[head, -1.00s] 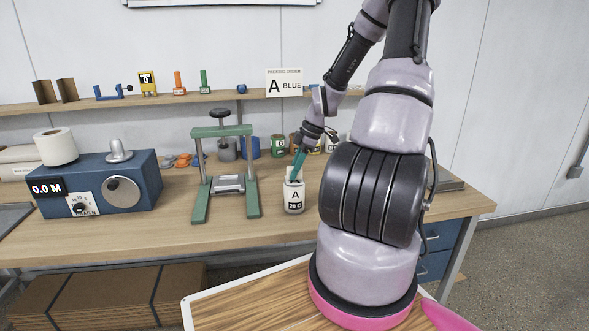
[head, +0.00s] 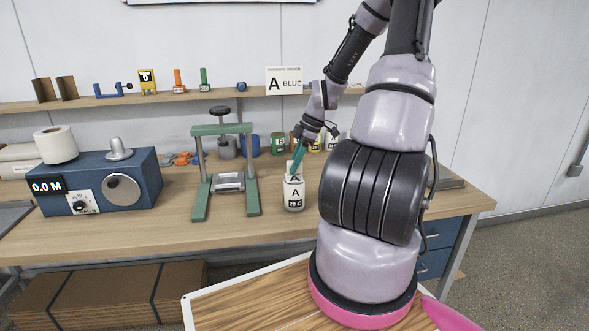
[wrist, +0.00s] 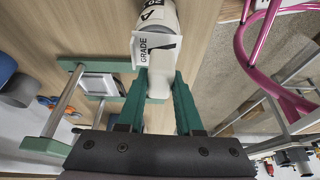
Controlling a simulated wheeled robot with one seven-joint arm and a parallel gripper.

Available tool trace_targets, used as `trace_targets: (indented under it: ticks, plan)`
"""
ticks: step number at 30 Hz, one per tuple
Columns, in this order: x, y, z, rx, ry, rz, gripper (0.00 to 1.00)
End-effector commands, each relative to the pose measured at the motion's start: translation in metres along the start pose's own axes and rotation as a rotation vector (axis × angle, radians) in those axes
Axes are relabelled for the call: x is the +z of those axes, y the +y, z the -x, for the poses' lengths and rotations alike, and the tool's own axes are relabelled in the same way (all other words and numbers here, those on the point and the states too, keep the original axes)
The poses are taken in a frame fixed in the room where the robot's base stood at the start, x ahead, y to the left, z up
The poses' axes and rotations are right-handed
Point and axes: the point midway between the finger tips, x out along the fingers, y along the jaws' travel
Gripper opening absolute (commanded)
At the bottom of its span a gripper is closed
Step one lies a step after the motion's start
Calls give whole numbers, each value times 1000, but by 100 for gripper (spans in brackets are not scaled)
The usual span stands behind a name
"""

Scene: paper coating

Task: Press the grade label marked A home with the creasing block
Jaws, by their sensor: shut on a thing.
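A white cylindrical container (head: 294,195) marked A and 20 C stands upright on the bench; it also shows in the wrist view (wrist: 153,16). A white grade label (wrist: 157,50) with GRADE and part of a black letter lies at the container's end in the wrist view. In the head view the label (head: 294,169), marked A, shows tilted at the container's top. My gripper (head: 299,152) points down there. Its teal fingers (wrist: 159,88) are shut on a pale block (wrist: 158,86) that overlaps the label's edge. Whether block and label touch is unclear.
A green press frame (head: 199,190) stands left of the container, with a blue metered machine (head: 140,185) further left. Several tins, one of them green (head: 277,144), stand behind. An order card (head: 284,81) reads A BLUE. The bench front beside the container is clear.

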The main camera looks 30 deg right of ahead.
Motion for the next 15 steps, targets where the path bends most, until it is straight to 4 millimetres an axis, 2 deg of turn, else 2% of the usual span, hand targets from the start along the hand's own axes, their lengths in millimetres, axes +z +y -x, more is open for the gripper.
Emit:
trace_targets:
  ticks: [15]
  plan:
    - [-15,0,39,1,-1,0,0]
